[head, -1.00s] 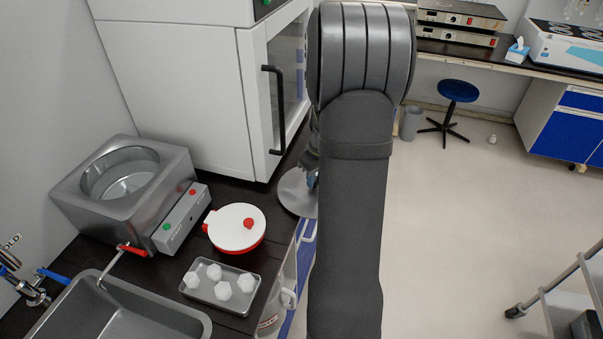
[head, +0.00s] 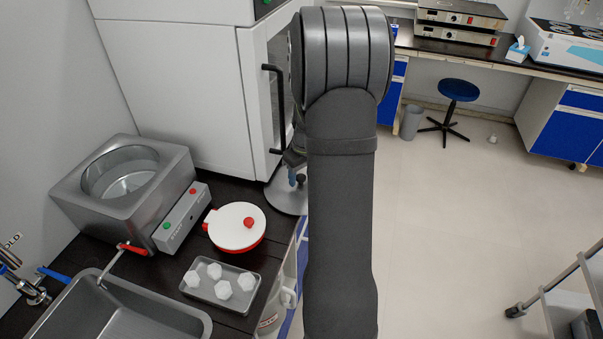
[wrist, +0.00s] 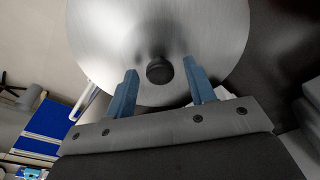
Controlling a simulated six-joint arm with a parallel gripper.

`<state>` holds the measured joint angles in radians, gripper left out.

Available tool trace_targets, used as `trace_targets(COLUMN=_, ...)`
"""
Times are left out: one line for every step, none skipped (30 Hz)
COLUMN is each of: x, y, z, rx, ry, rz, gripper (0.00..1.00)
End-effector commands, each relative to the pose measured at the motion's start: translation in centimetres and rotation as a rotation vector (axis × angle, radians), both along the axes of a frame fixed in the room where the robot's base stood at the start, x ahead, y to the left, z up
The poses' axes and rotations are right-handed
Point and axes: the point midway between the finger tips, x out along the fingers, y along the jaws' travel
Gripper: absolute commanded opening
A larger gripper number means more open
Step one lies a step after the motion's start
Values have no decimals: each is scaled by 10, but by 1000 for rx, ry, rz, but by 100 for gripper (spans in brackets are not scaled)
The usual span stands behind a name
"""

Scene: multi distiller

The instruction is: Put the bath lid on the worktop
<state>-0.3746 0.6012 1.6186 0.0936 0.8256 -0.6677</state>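The bath lid is a round grey metal disc (head: 279,200) with a black knob (wrist: 159,70). In the head view it is at the right edge of the dark worktop (head: 229,186), partly hidden by my arm. I cannot tell whether it rests fully on the worktop. My gripper (wrist: 160,69) is over the lid. Its two blue fingers are apart on either side of the knob, with a small gap on each side. In the head view my gripper (head: 296,177) is small and mostly hidden. The grey bath (head: 70,187) stands uncovered at the left.
A white-lidded red pan (head: 228,232) and a tray (head: 250,296) of white pieces are on the worktop, left of the lid. A sink (head: 120,315) is at front left. A white cabinet (head: 180,80) with a black handle stands behind. Open floor is to the right.

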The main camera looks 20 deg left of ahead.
Motion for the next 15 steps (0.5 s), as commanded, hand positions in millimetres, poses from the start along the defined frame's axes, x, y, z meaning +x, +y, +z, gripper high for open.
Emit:
trace_targets(x=0, y=0, z=0, rx=0, ry=0, rz=0, gripper=50)
trace_targets(x=0, y=0, z=0, rx=0, ry=0, rz=0, gripper=50)
trace_targets(x=0, y=0, z=0, rx=0, ry=0, rz=0, gripper=50)
trace_targets(x=0, y=0, z=0, rx=0, ry=0, rz=0, gripper=50)
trace_targets(x=0, y=0, z=0, rx=0, ry=0, rz=0, gripper=50)
trace_targets(x=0, y=0, z=1, rx=0, ry=0, rz=0, gripper=50)
trace_targets(x=0, y=0, z=2, rx=0, ry=-1, rz=0, gripper=50)
trace_targets(x=0, y=0, z=4, rx=0, ry=-1, rz=0, gripper=50)
trace_targets(x=0, y=0, z=7, rx=1, ry=-3, rz=0, gripper=50)
trace_targets(x=0, y=-1, z=11, rx=1, ry=-3, rz=0, gripper=50)
trace_targets(x=0, y=-1, z=16, rx=2, ry=-5, rz=0, gripper=50)
trace_targets(x=0, y=-2, z=22, rx=2, ry=-5, rz=0, gripper=50)
trace_targets(x=-1, y=-2, z=28, rx=3, ry=-5, rz=0, gripper=50)
trace_targets(x=-1, y=-3, z=34, rx=2, ry=-6, rz=0, gripper=50)
trace_targets(x=-1, y=-4, z=43, rx=2, ry=-6, rz=0, gripper=50)
